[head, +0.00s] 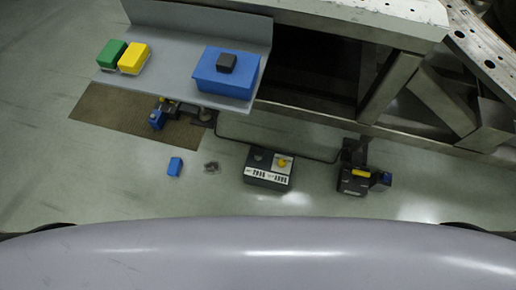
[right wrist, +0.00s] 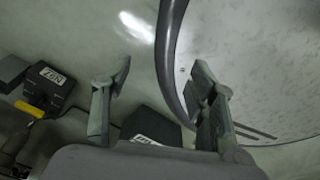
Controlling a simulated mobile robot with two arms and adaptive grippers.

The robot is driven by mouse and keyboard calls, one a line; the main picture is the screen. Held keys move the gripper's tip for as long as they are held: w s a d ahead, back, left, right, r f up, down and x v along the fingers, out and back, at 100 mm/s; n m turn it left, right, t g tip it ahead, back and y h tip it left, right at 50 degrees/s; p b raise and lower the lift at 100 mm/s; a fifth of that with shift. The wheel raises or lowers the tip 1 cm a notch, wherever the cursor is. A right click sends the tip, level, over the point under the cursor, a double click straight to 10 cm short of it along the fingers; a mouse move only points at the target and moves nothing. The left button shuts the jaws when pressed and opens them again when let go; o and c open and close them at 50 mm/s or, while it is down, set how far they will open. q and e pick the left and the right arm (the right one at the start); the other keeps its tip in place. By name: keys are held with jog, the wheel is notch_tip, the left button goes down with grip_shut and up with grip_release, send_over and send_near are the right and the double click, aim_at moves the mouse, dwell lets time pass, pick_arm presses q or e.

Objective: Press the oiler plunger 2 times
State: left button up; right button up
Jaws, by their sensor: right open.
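No part is plainly marked as the oiler or its plunger. A blue box (head: 225,73) with a dark block (head: 227,63) on top stands on the grey shelf (head: 165,72) in the head view; I cannot tell whether this is the oiler. A dark labelled box (head: 268,170) with a yellow knob (head: 282,162) and a grey knob stands on the floor. My right gripper (right wrist: 163,72) is open and empty in the right wrist view, above the floor. Neither gripper shows in the head view.
A green box (head: 111,53) and a yellow box (head: 134,58) stand at the shelf's left. A dark device (head: 352,183) with a yellow part and a small blue block (head: 175,166) are on the floor. A metal frame (head: 395,85) fills the upper right. Floor at lower left is clear.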

jog(key=shift+s, duration=0.6)
jog(key=shift+w, duration=0.2)
jog(key=shift+c, duration=1.4)
grip_shut()
jog(key=shift+d, duration=0.1)
